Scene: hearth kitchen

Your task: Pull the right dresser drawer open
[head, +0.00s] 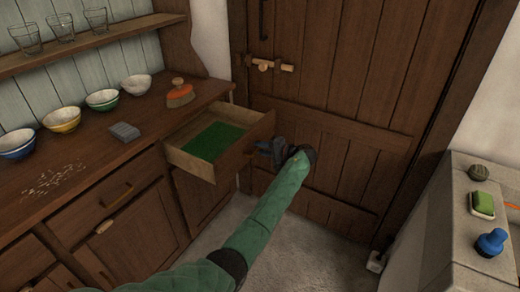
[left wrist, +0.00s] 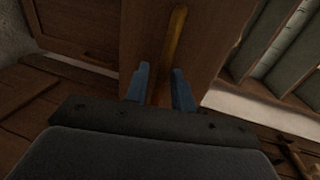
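The right dresser drawer (head: 195,159) stands pulled out from the dresser, its green-lined inside showing in the head view. My left gripper (head: 268,150) is at the drawer's front face, its arm reaching in from below. In the left wrist view, the drawer's wooden bar handle (left wrist: 175,40) runs between the two blue fingers (left wrist: 160,88). The fingers are apart, with a gap showing beside the handle, so they do not look clamped on it. In the head view the gripper hides the handle. My right gripper is in neither view.
The dresser top (head: 75,152) holds several bowls, a grey block (head: 124,132) and an orange-based brush (head: 180,96). A plank door (head: 330,115) stands behind the drawer. A pale counter (head: 450,230) is at right. Open floor (head: 290,245) lies between.

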